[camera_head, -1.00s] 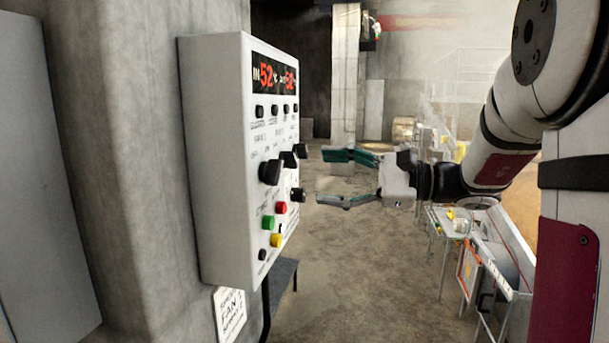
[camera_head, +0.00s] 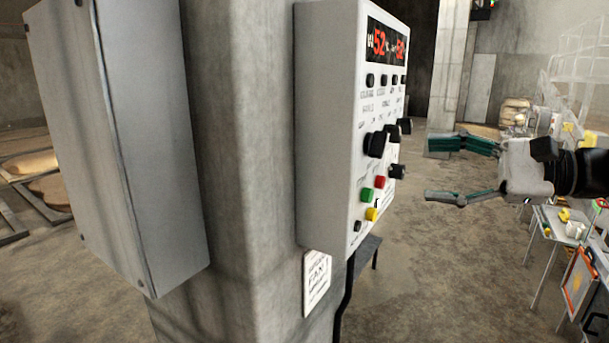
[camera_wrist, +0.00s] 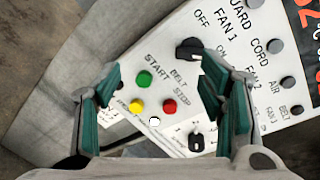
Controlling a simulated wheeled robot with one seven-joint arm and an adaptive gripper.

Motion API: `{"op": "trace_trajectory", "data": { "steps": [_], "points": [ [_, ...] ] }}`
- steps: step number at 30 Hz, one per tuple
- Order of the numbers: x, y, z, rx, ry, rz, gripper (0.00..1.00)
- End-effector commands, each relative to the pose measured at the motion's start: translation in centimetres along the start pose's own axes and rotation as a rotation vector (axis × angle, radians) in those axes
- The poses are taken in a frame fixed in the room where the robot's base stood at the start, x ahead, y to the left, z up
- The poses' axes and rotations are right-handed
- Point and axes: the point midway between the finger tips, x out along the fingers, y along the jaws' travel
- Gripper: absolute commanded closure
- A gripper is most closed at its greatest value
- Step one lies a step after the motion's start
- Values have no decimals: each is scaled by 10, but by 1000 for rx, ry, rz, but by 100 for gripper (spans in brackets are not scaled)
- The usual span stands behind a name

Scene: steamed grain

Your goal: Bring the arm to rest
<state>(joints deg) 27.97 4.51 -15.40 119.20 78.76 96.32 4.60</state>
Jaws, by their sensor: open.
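My gripper (camera_head: 450,170) is open and empty, in the air to the right of the control box (camera_head: 325,120) in the head view. Its green-padded fingers point left towards the box's face and look apart from it. In the wrist view, the two fingers (camera_wrist: 168,105) stand at either side of the panel's buttons. Between them show a green button (camera_wrist: 145,79), a yellow button (camera_wrist: 137,106) and a red button (camera_wrist: 169,106). A black knob (camera_wrist: 189,48) is near the right finger. The rest of my arm is mostly cut off at the right edge.
The control box is mounted on a concrete pillar (camera_head: 235,150), with a grey cabinet (camera_head: 125,140) on the pillar's left. A small dark table (camera_head: 366,248) stands below the box. A table with several items (camera_head: 565,225) is at the right. Open floor (camera_head: 430,280) lies between.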

Motion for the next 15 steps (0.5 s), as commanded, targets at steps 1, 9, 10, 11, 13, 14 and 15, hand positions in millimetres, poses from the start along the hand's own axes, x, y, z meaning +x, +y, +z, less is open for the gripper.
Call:
{"op": "trace_trajectory", "data": {
  "steps": [1, 9, 10, 11, 13, 14, 15],
  "points": [
    [15, 18, 15, -33, 6, 84, 37],
    [42, 150, 62, -366, 140, 637, 37],
    [39, 162, 63, -418, 159, 693, 37],
    [36, 173, 64, -474, 178, 747, 37],
    [26, 195, 64, -616, 224, 868, 37],
    [21, 202, 63, -681, 244, 916, 37],
    [14, 210, 61, -770, 272, 976, 37]
  ]
}}
